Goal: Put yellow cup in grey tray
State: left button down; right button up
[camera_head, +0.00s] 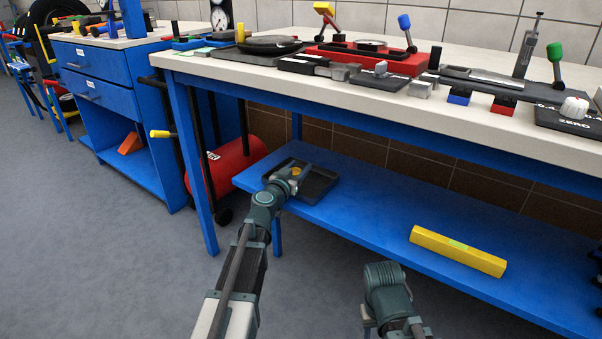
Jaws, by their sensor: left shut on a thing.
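My left gripper (297,172) reaches in over the lower blue shelf and is shut on the yellow cup (296,171), of which only a small part shows between the fingers. The grey tray (322,186) lies on the left end of that shelf. The cup and gripper are over the tray's left part in the picture; I cannot tell whether the cup touches the tray floor. My right arm shows at the bottom centre, but its gripper is not in view.
A yellow bar (458,251) lies on the lower blue shelf (400,222) at right. The workbench top (470,105) above carries several tools and blocks. The shelf middle is clear.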

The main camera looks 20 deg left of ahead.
pick_arm(q)
jog(key=shift+f+b, duration=0.3)
jog(key=shift+b, duration=0.05)
jog(key=shift+c, duration=1.6)
grip_release()
jog(key=shift+r, duration=0.1)
jog(key=shift+r+p, duration=0.45)
jog(key=shift+p, duration=0.1)
jog(key=s+a, duration=0.1)
jog(key=s, duration=1)
jog(key=shift+s+a+r, duration=0.15)
jog(key=shift+s+a, duration=0.25)
